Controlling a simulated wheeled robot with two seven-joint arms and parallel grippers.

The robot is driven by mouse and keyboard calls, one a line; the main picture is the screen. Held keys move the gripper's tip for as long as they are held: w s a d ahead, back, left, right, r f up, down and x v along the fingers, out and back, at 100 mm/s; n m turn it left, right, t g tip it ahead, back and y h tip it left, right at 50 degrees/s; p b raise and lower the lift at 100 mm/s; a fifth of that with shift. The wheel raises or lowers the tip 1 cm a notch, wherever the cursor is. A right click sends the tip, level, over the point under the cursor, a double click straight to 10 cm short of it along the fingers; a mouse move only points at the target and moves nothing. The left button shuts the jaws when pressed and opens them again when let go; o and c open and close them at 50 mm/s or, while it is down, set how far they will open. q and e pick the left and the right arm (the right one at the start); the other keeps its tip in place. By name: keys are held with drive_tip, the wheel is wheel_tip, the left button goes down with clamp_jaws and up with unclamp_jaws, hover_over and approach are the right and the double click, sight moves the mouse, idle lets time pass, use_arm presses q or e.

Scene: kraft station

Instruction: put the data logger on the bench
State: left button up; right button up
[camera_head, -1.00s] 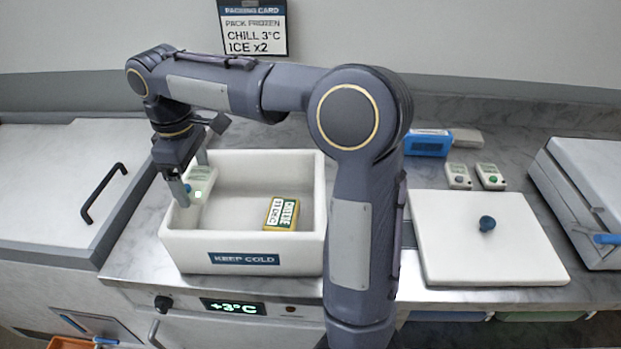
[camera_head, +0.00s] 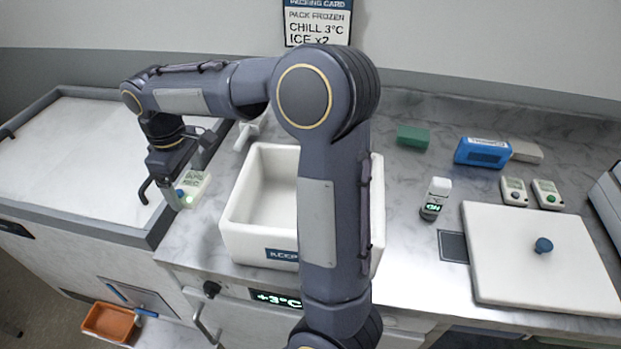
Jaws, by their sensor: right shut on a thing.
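My right gripper (camera_head: 178,195) is shut on a small white data logger (camera_head: 196,186) with a blue button and a small green light. It holds the logger left of the white foam box (camera_head: 240,243), over the left part of the marble bench (camera_head: 188,230). I cannot tell how high above the bench the logger hangs. My left gripper is not in view.
The box lid (camera_head: 520,275) lies at the right, with a small vial (camera_head: 435,199) left of it. A blue pack (camera_head: 482,152) and a green block (camera_head: 412,137) are behind. A white chest (camera_head: 75,150) is at the left. My arm hides part of the box.

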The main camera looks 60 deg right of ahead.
sight(203, 221)
drive_tip(key=shift+w+d+f, duration=0.1)
drive_tip(key=shift+w, duration=0.05)
wheel_tip(203, 221, down, 10)
drive_tip(key=shift+r, duration=0.1)
idle(0.4)
drive_tip(key=shift+f, duration=0.2)
drive_tip(key=o, duration=0.9)
drive_tip(key=shift+r, duration=0.15)
